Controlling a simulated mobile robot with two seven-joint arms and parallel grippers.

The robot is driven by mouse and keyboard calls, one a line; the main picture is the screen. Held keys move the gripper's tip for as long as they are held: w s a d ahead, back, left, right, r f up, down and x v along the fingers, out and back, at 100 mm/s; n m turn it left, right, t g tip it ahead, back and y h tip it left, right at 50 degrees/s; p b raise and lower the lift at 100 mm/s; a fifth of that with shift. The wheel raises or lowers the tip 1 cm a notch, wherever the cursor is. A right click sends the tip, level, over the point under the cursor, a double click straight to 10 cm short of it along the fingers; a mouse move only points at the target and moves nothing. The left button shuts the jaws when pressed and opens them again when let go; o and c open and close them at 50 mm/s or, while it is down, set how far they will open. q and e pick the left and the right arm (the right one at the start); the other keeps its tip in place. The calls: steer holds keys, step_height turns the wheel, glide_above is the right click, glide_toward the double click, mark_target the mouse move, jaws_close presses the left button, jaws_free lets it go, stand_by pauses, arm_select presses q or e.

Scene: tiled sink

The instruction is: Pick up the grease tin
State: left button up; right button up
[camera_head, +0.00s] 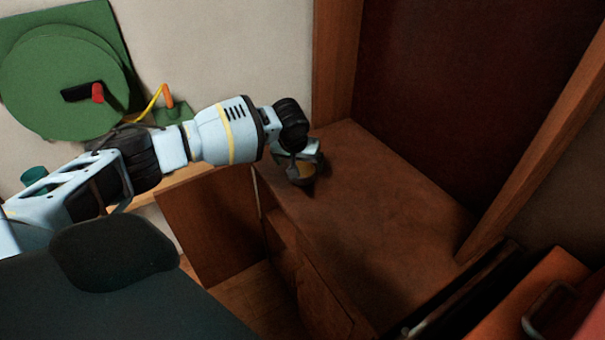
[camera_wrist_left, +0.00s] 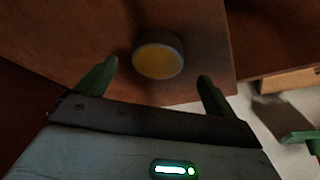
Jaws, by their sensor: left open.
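The grease tin (camera_wrist_left: 158,57) is a short round tin with a grey rim and a yellow face. It sits on the brown wooden top, near its edge, in the left wrist view. My left gripper (camera_wrist_left: 156,85) is open, with its two green fingers apart and the tin between and beyond their tips. Neither finger visibly touches the tin. In the head view my left gripper (camera_head: 307,177) points down over the back left end of the wooden cabinet top, and mostly hides the tin there. My right gripper is in neither view.
The wooden cabinet top (camera_head: 390,205) is clear to the right of the gripper. A wooden post (camera_head: 338,60) and a dark red panel (camera_head: 450,90) rise behind it. A green round object (camera_head: 65,80) is on the left. An orange-red surface (camera_head: 555,275) is at lower right.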

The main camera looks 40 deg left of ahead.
mark_target(302, 170)
arm_select(q)
steer(key=b+x, duration=0.1)
steer(key=x, duration=0.3)
steer(key=shift+w+d+f, duration=0.1)
steer(key=shift+w+f, duration=0.2)
steer(key=shift+f, duration=0.1)
steer(key=c, duration=1.3)
